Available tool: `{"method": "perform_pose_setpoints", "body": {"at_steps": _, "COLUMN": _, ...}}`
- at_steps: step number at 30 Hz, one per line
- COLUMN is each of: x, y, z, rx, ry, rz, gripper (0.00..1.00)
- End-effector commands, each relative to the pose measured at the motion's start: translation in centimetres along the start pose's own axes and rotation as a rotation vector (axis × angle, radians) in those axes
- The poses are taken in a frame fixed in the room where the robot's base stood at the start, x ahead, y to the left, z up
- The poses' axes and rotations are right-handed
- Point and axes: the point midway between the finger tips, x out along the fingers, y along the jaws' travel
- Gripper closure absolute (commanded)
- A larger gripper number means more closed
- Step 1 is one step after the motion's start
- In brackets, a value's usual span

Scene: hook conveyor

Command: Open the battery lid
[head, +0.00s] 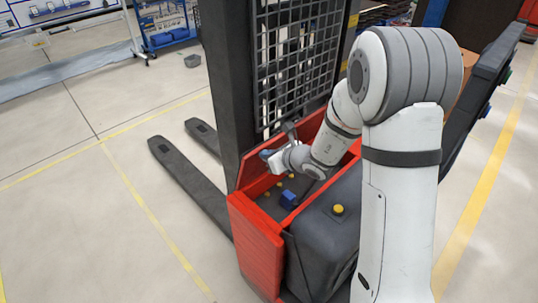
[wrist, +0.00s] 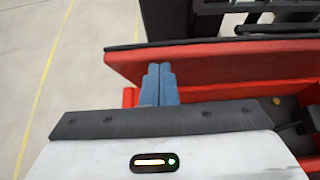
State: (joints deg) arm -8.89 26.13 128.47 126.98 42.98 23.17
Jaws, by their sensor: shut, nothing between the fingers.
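The red battery lid (head: 250,169) of the forklift stands raised on the mast side of the battery compartment. The compartment's red wall (head: 257,240) surrounds an open dark inside, where several yellow caps and a blue block (head: 288,199) show. My gripper (head: 267,156) is at the raised lid, above the compartment. In the wrist view my blue fingers (wrist: 160,70) are shut together and empty, with their tips in front of the lid's red face (wrist: 225,62). I cannot tell whether they touch it. My arm hides part of the lid in the head view.
The dark mast with its grille (head: 300,60) rises behind the lid. A dark hood with a yellow button (head: 338,210) lies beside the compartment. Two forks (head: 185,175) extend to the left. The floor at left is mostly clear.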

Motion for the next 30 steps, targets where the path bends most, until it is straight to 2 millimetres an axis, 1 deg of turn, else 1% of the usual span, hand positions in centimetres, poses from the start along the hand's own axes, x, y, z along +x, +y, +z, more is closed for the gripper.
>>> {"method": "perform_pose_setpoints", "body": {"at_steps": 1, "x": 0.1, "y": 0.1, "z": 1.1, "rx": -0.003, "ry": 0.017, "rz": 0.003, "gripper": 1.0}}
{"method": "perform_pose_setpoints", "body": {"at_steps": 3, "x": 0.6, "y": 0.1, "z": 1.8, "rx": -0.004, "ry": 0.055, "rz": 0.003, "gripper": 1.0}}
{"method": "perform_pose_setpoints", "body": {"at_steps": 8, "x": 2.7, "y": 0.0, "z": 2.9, "rx": -0.005, "ry": 0.091, "rz": -0.001, "gripper": 1.0}}
{"method": "perform_pose_setpoints", "body": {"at_steps": 12, "x": 3.1, "y": 0.0, "z": 3.5, "rx": -0.002, "ry": 0.091, "rz": -0.001, "gripper": 1.0}}
{"method": "perform_pose_setpoints", "body": {"at_steps": 23, "x": 2.9, "y": -0.1, "z": 3.4, "rx": -0.001, "ry": 0.091, "rz": -0.002, "gripper": 1.0}}
{"method": "perform_pose_setpoints", "body": {"at_steps": 26, "x": 2.2, "y": -0.2, "z": 2.8, "rx": -0.001, "ry": 0.091, "rz": -0.003, "gripper": 1.0}}
{"method": "perform_pose_setpoints", "body": {"at_steps": 30, "x": 0.4, "y": -0.6, "z": 1.3, "rx": -0.001, "ry": 0.091, "rz": -0.004, "gripper": 1.0}}
